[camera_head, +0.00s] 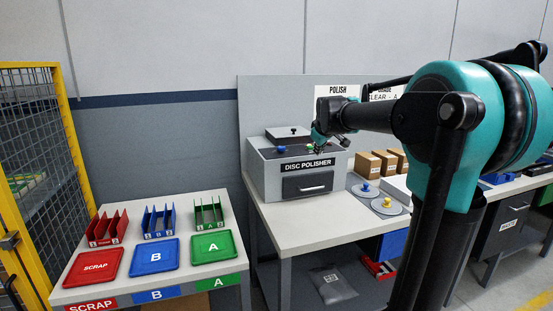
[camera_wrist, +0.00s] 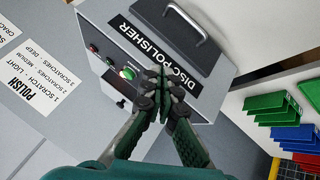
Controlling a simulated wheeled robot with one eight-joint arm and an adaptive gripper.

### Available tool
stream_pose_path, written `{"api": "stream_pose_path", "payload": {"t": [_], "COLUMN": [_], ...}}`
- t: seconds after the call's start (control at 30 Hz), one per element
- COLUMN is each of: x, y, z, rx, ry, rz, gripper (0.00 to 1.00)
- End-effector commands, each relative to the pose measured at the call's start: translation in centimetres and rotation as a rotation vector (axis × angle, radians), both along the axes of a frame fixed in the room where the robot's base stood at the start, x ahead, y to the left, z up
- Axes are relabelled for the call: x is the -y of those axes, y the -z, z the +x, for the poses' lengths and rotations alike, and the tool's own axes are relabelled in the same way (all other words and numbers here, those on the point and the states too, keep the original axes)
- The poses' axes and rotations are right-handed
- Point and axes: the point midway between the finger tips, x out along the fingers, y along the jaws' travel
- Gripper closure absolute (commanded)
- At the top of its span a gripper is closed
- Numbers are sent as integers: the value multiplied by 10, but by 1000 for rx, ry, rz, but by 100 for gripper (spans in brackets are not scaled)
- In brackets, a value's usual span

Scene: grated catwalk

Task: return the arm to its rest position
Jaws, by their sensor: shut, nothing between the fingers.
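My arm reaches in from the right in the head view, with its teal and black links in front of the bench. My gripper (camera_head: 325,145) is at the top front of the grey disc polisher (camera_head: 270,182). In the wrist view my gripper (camera_wrist: 161,75) is shut and empty, its fingertips together. The fingertips overlap the label and panel of the disc polisher (camera_wrist: 100,35) in that view. I cannot tell whether they touch it. The polisher's front drawer (camera_head: 307,184) looks shut.
A table (camera_head: 142,266) at left holds red, blue and green trays and slotted racks. Right of the polisher are round grey pads with knobs (camera_head: 365,188) and cardboard boxes (camera_head: 368,165). A yellow-framed mesh fence (camera_head: 70,130) stands at far left. A wall panel stands behind the polisher.

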Motion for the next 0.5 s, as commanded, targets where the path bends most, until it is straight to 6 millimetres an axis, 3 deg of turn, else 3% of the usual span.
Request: {"api": "stream_pose_path", "payload": {"t": [0.27,0.37,0.5], "x": [11,16,23], "y": [58,87,144], "z": [-58,-89,-154], "rx": [-67,-101,-167], "ry": [98,150,251], "rz": [78,118,189], "gripper": [100,100,100]}}
